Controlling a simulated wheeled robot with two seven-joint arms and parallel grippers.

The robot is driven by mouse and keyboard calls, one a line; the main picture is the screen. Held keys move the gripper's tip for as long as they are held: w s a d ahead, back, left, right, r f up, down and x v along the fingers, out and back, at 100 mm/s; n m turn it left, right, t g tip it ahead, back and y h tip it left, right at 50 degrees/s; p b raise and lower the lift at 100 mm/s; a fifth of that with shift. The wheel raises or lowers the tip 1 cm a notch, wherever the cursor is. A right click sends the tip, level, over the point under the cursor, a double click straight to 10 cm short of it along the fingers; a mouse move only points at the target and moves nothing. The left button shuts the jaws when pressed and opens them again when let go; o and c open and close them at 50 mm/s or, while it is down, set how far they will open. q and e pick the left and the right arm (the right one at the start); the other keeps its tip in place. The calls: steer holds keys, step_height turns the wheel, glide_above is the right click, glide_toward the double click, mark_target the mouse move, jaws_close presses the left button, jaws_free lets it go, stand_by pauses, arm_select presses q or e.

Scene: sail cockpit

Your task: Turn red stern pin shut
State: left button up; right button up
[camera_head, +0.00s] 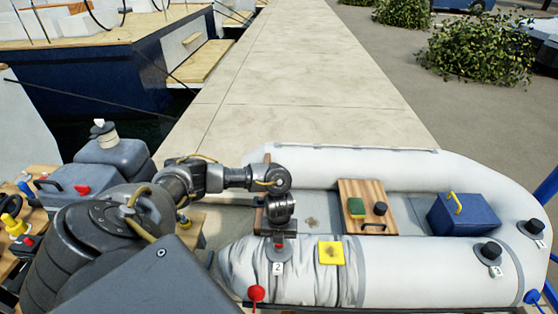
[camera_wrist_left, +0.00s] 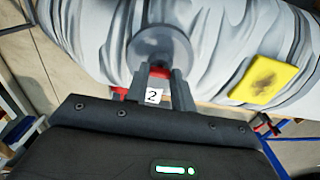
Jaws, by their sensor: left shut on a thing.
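The red stern pin (camera_wrist_left: 160,72) shows as a bit of red between the fingers of my left gripper (camera_wrist_left: 156,88) in the left wrist view. It sits in front of a round grey fitting (camera_wrist_left: 160,46) on the wrinkled tube of the boat. A white tag marked 2 (camera_wrist_left: 153,95) lies just below it, and the tag also shows in the head view (camera_head: 277,268). In the head view my left gripper (camera_head: 279,240) points down onto this spot and is shut on the pin. Most of the pin is hidden by the fingers, so its turn angle cannot be told. My right gripper is not in view.
The grey inflatable boat (camera_head: 430,272) has a slack, wrinkled section by the gripper. A yellow pad (camera_head: 331,253) lies close to its right. A red ball (camera_head: 257,293) is in front. A wooden seat (camera_head: 350,190) and blue box (camera_head: 466,216) stand farther right.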

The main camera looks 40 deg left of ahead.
arm_select(q)
steer(key=o, duration=1)
steer(key=shift+r, duration=0.1)
steer(key=shift+r, duration=0.4)
step_height(320, 180, up, 10)
steer(key=shift+f+p, duration=0.1)
steer(key=shift+p, duration=1.1)
steer(key=shift+s, duration=0.1)
